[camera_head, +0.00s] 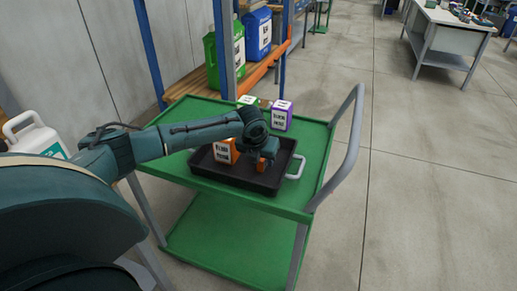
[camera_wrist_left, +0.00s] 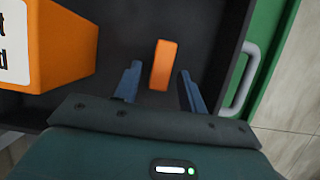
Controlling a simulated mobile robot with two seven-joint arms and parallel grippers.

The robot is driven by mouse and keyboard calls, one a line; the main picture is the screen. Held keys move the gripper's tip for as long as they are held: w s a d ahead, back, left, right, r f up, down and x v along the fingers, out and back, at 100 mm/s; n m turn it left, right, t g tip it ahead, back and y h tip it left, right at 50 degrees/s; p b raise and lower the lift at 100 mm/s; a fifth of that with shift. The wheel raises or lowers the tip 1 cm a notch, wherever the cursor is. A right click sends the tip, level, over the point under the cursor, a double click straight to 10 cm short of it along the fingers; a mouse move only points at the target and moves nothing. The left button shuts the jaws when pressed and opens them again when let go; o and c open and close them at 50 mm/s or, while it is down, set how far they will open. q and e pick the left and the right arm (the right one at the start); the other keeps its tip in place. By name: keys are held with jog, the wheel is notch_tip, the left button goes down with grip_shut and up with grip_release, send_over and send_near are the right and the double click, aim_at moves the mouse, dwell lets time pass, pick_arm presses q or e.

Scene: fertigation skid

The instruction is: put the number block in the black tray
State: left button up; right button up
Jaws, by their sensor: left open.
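The black tray (camera_head: 280,178) lies on the top of the green cart. A small plain orange block (camera_head: 261,167) is in the tray. In the left wrist view this block (camera_wrist_left: 162,65) lies between the two fingers of my left gripper (camera_wrist_left: 160,88), with a gap on either side. My left gripper (camera_head: 266,157) is open and points down over the tray. A larger orange box with a white label (camera_head: 226,150) is also in the tray, left of the gripper. No number can be read on the small block. My right gripper is not in view.
A white handle (camera_head: 296,168) is at the tray's right end, and the grey cart rail (camera_head: 347,140) rises at the right. Shelving with jugs stands behind.

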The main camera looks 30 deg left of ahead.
pick_arm(q)
jog(key=v, duration=1.1)
jog(key=shift+p, duration=0.4)
